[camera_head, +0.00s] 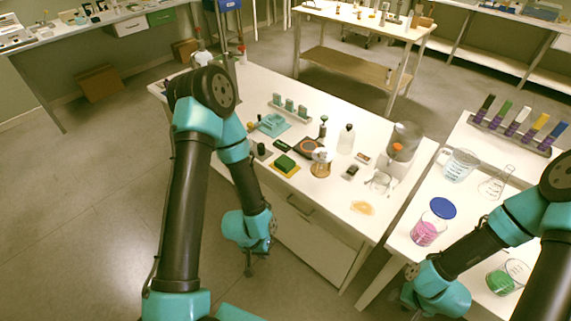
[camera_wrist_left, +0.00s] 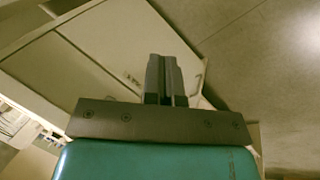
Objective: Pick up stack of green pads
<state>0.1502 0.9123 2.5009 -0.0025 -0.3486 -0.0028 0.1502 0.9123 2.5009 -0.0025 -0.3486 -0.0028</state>
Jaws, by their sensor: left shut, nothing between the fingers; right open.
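The stack of green pads (camera_head: 285,162) sits on a yellow base near the front edge of the white table, left of its middle. My left gripper (camera_head: 249,268) hangs in front of the table, below its top and apart from the pads. In the left wrist view its two dark fingers (camera_wrist_left: 161,78) are together with nothing between them. The pads do not show in that view. My right gripper (camera_head: 428,313) is open at the bottom edge of the head view, far from the pads and partly cut off.
A dark pad with an orange disc (camera_head: 309,147) and an amber vessel (camera_head: 322,163) stand right of the pads. A teal tray (camera_head: 271,124) and a bottle rack (camera_head: 290,111) are behind. The right table holds a pink beaker (camera_head: 428,231) and a blue lid (camera_head: 443,208).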

